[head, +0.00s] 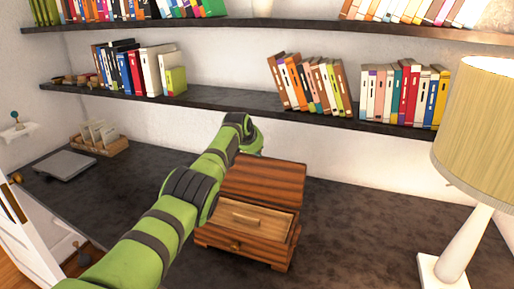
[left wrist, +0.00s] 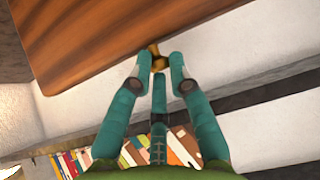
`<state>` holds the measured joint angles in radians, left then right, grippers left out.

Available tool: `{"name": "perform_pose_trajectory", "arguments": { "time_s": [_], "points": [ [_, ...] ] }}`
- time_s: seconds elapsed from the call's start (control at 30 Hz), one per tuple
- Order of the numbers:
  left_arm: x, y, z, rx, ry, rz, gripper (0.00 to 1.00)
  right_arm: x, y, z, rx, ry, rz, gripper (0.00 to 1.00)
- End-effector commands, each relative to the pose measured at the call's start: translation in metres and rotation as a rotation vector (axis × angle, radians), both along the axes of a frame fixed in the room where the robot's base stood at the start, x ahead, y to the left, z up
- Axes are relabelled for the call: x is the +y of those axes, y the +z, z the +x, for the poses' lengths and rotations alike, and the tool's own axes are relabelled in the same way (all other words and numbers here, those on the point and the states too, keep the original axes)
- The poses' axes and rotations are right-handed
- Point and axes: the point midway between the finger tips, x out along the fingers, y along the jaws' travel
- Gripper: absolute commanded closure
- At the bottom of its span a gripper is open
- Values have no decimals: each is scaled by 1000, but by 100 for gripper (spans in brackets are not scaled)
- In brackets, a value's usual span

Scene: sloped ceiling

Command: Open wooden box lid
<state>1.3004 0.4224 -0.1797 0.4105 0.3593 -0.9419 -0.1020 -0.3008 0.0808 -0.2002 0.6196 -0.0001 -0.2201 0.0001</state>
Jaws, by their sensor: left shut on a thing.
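The wooden box (head: 240,257) stands on the dark desk, made of striped brown wood. Its lid (head: 264,180) is raised and tilted up at the back, showing a lighter inner panel (head: 268,220) with a small handle (head: 243,218). A knob (head: 235,246) shows on the box front. My left arm reaches in from the left, and its hand is beside and behind the raised lid, fingertips hidden there. In the left wrist view, my left gripper (left wrist: 160,63) is shut on a brass knob (left wrist: 155,50) at the edge of a brown wooden panel (left wrist: 110,35). My right gripper is not in view.
A lamp (head: 466,190) stands at the right. Shelves with books (head: 310,85) run along the wall above the box. A grey closed slab (head: 66,165) and a card holder (head: 100,145) lie at the left. The desk right of the box is clear.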

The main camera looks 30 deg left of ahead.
Motion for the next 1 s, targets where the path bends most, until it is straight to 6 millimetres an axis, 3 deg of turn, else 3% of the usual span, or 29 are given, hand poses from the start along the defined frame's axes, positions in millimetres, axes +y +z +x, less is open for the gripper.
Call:
{"name": "perform_pose_trajectory", "arguments": {
  "time_s": [0.53, 0.57, 0.6, 1.0],
  "points": [
    [-2, 0, -1, 14, -2, -6, 100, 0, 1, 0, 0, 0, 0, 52],
    [-2, 0, -1, 14, -2, -6, 73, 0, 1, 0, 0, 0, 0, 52],
    [-2, -1, -1, 14, -2, -6, 57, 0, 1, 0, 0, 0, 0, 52],
    [-1, -2, -1, 16, -1, -5, 56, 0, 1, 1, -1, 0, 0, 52]
  ]
}}
